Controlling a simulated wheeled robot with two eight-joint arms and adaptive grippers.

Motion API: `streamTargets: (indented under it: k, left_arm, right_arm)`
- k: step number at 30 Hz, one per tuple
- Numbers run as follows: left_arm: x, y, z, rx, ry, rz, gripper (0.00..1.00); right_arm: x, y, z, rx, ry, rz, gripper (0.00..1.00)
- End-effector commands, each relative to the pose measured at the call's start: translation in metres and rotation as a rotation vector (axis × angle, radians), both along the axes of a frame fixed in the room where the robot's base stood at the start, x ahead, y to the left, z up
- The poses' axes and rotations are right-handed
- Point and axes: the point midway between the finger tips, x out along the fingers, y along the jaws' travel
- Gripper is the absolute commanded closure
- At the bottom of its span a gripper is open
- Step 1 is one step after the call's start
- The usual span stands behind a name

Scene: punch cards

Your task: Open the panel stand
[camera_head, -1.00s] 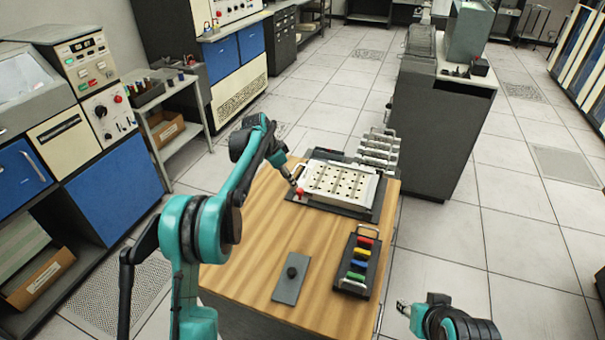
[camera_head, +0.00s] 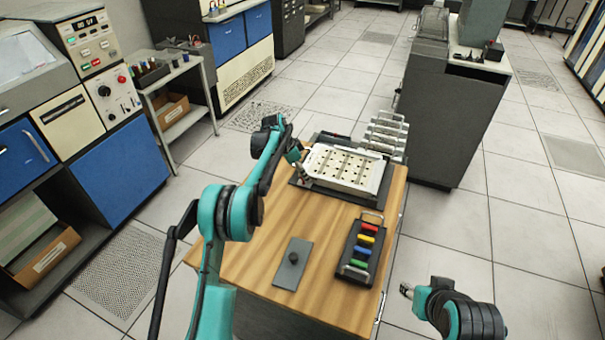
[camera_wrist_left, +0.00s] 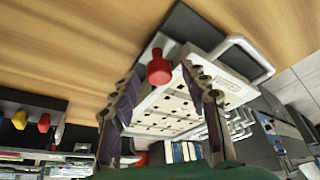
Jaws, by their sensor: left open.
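The panel stand (camera_head: 345,168) is a pale, perforated panel on a dark base at the far end of the wooden table. In the left wrist view the panel (camera_wrist_left: 165,112) shows a red knob (camera_wrist_left: 159,66) at its edge and a metal handle (camera_wrist_left: 250,55). My left gripper (camera_head: 300,167) is at the panel's left edge. In the wrist view its two fingers are open and apart, with the red knob showing between and just beyond them. The knob is hidden in the head view. My right gripper (camera_head: 407,291) is off the table's right side, its jaws too small to judge.
A black rack with coloured handles (camera_head: 363,247) and a grey plate with a black knob (camera_head: 292,263) lie on the table (camera_head: 235,262). Metal handled racks (camera_head: 385,135) stand behind the panel. A dark cabinet (camera_head: 455,120) stands behind right. The table's left front is clear.

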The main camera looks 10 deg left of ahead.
Motion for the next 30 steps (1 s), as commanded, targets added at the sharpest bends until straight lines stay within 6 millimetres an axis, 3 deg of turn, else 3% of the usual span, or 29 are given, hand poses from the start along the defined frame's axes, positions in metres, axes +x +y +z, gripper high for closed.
streamTargets:
  k: [5, 10, 20, 30]
  left_arm:
    - [0.000, 0.000, 0.000, 0.000, 0.000, 0.000, 0.57]
    - [0.000, 0.000, 0.001, 0.000, 0.000, 0.000, 1.00]
    - [0.000, -0.001, 0.004, 0.010, -0.002, 0.000, 1.00]
    - [-0.001, -0.008, 0.033, 0.104, -0.022, -0.002, 1.00]
  right_arm:
    - [0.000, 0.000, 0.000, 0.000, 0.000, 0.000, 0.60]
    - [0.000, 0.000, 0.000, 0.000, 0.000, 0.000, 0.60]
    - [0.000, 0.000, 0.003, 0.000, 0.000, 0.000, 0.60]
    - [0.000, 0.000, 0.021, 0.000, 0.000, 0.000, 0.60]
